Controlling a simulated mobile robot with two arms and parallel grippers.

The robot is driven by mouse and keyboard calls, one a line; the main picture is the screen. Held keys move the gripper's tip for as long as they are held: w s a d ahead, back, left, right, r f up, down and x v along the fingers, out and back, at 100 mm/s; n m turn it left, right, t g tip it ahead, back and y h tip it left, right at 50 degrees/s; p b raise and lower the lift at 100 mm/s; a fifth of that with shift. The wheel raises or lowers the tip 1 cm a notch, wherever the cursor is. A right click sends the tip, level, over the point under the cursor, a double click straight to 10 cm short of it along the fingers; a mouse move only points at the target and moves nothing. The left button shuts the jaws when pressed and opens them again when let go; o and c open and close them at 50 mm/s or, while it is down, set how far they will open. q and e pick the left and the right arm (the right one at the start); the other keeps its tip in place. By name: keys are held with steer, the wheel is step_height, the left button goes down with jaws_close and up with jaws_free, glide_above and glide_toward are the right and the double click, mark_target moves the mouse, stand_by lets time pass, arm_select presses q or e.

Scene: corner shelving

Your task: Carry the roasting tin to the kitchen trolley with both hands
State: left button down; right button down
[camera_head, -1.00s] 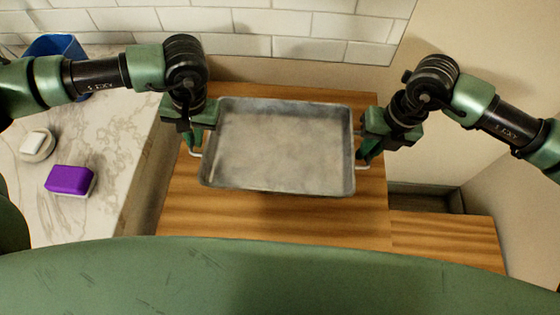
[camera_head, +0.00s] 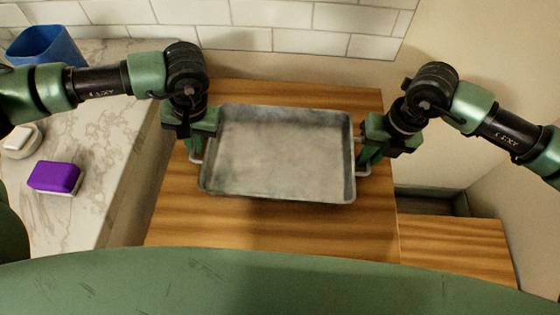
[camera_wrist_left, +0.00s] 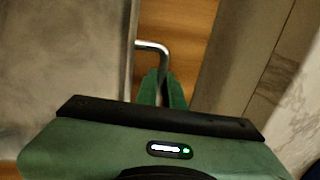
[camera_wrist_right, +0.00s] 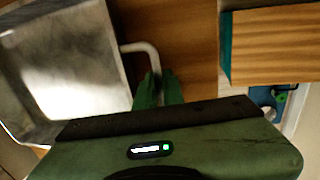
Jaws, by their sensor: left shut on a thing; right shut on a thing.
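The grey metal roasting tin (camera_head: 280,155) is in the middle of the head view, level and empty, over a wooden top. My left gripper (camera_head: 194,155) is shut on the handle at its left end; this handle (camera_wrist_left: 152,46) shows in the left wrist view. My right gripper (camera_head: 366,155) is shut on the handle at its right end; this handle (camera_wrist_right: 143,48) shows in the right wrist view. The wooden surface (camera_head: 270,228) under the tin may be the kitchen trolley; I cannot tell. Whether the tin touches it is also unclear.
A marble counter (camera_head: 100,130) on the left holds a purple sponge (camera_head: 54,177), a white soap on a dish (camera_head: 20,140) and a blue container (camera_head: 45,45). A tiled wall (camera_head: 270,38) stands behind. A lower wooden surface (camera_head: 455,250) is at the right.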

arm_select(q)
steer(key=c, duration=1.5)
jaws_free()
steer(key=shift+f, duration=0.1)
arm_select(e)
steer(key=c, duration=1.5)
jaws_free()
steer(key=shift+f, duration=0.1)
arm_select(q)
steer(key=r, duration=0.4)
steer(key=d+r, duration=0.1)
steer(key=r, duration=0.3)
steer(key=d+r, duration=0.1)
steer(key=r, duration=0.2)
steer(key=shift+d+r, duration=0.15)
steer(key=shift+r, duration=0.25)
arm_select(e)
steer(key=r, duration=0.4)
steer(key=d+r, duration=0.1)
steer(key=r, duration=0.3)
steer(key=d+r, duration=0.1)
steer(key=r, duration=0.2)
steer(key=shift+d+r, duration=0.2)
steer(key=shift+r, duration=0.2)
